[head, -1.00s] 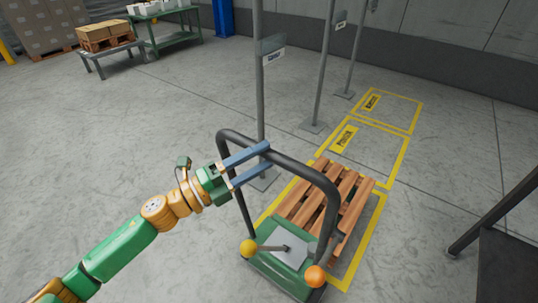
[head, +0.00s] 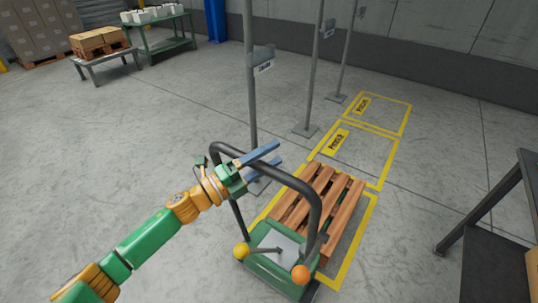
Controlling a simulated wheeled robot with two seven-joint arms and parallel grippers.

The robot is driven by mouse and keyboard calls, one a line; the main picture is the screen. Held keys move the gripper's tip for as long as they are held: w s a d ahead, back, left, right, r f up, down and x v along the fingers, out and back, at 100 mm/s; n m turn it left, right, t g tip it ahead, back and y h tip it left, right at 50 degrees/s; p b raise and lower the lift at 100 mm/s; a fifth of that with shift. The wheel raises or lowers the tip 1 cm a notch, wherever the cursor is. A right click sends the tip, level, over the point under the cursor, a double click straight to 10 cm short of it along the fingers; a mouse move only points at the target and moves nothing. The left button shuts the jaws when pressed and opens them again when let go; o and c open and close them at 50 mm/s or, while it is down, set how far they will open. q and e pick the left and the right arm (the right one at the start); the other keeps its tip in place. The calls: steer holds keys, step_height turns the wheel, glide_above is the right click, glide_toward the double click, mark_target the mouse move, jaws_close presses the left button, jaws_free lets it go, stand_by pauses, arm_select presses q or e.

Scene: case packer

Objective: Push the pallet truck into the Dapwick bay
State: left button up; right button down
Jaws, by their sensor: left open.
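The pallet truck (head: 262,272) has a green base, a dark hoop handle (head: 313,200), a yellow knob and an orange knob. It carries a wooden pallet (head: 335,210). Truck and pallet stand within or over the nearest yellow-outlined floor bay (head: 357,240), whose label I cannot see. Two more yellow bays lie beyond: a middle one (head: 372,160) and a far one (head: 388,112). Their labels are too small to read surely. My left gripper (head: 279,158) is open, its blue fingers at the top left of the handle; contact is unclear. My right gripper is not in view.
Grey sign posts (head: 314,75) stand along the bays' left side. A dark-framed table (head: 500,200) is at the right edge. A green table (head: 165,42) and a low stand with boxes (head: 98,55) are at the back left. The left floor is clear.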

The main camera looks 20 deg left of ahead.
arm_select(q)
steer(key=shift+w+a, duration=0.1)
jaws_close()
steer(key=shift+f, duration=0.1)
stand_by(1.1)
